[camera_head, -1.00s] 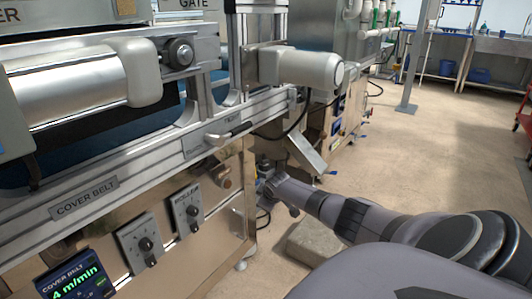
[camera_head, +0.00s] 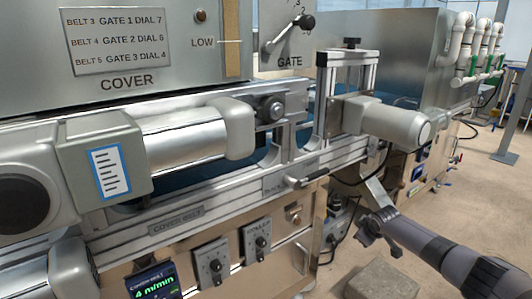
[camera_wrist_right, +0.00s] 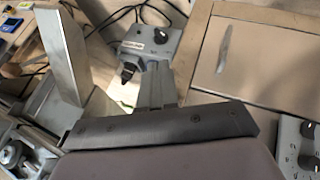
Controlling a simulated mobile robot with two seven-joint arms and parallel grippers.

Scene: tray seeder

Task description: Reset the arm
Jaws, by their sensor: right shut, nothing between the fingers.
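My right arm (camera_head: 450,258) comes in from the lower right in the head view. Its right gripper (camera_head: 366,233) is at the arm's far end, low beside the machine and just below a slanted metal plate (camera_head: 376,192). The right gripper is shut and empty, and I see nothing held. In the right wrist view the slanted plate (camera_wrist_right: 65,50) stands at the left. My left arm and gripper are not in view.
The machine's front carries a cover belt display (camera_head: 155,284), two dial boxes (camera_head: 212,264), a small handle (camera_head: 308,178) and a grey motor (camera_head: 392,124). A grey block (camera_head: 382,280) sits on the floor below the arm. Open floor (camera_head: 480,190) lies to the right.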

